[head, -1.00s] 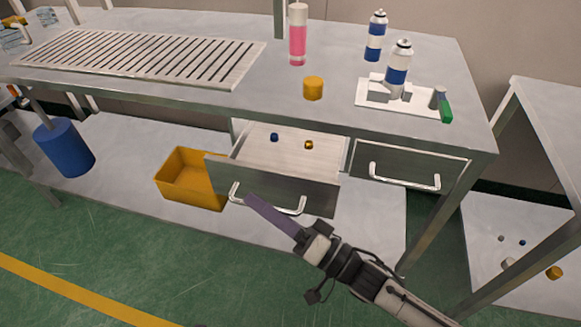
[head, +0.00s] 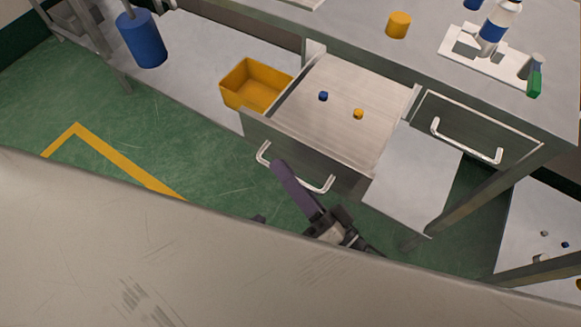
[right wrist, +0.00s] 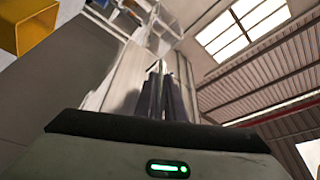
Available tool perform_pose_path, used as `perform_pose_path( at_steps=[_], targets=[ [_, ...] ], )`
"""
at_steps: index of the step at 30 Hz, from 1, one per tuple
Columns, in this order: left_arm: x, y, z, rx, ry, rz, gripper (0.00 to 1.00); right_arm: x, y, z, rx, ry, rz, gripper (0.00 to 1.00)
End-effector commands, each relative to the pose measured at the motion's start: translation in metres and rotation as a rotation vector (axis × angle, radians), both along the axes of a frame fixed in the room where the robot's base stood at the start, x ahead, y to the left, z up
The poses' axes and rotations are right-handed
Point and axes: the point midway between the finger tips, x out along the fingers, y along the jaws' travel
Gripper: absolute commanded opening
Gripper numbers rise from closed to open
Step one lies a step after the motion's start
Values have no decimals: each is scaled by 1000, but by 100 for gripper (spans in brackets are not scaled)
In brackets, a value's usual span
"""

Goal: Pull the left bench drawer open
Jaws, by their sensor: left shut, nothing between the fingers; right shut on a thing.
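The left bench drawer (head: 345,95) is pulled well out from under the bench, with its pale inside showing. In the right wrist view the shut fingers (right wrist: 165,95) point toward the drawer front, and the grip on the bar is not clear there. My left gripper cannot be made out; a large beige part of my own body covers the lower head view.
A blue cap (head: 323,96) and a gold cap (head: 358,114) lie in the drawer. A yellow bin (head: 254,84) stands left of it on the lower shelf. The right drawer (head: 475,128) is shut.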

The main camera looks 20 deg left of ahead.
Motion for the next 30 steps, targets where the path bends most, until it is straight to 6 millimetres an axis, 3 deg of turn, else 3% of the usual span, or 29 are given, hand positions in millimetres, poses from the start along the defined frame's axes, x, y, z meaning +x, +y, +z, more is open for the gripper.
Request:
perform_pose_path(
  at_steps=[2, 3, 6, 17, 30],
  targets=[
    [0, 1, 0, 2, 2, 0, 0, 0, -1, -1, -1, 1, 0, 0],
    [0, 1, -1, 3, 1, -1, 0, 0, -1, -1, -1, 1, 0, 11],
    [-1, 1, -1, 4, 2, -2, 0, 0, -1, -1, -1, 1, -1, 28],
    [-1, 2, -1, 6, 3, -2, 0, -2, -4, -2, -1, 1, -1, 28],
    [0, 1, -4, 6, 3, -4, 0, -45, -66, -19, -5, 3, 0, 28]
  ],
)
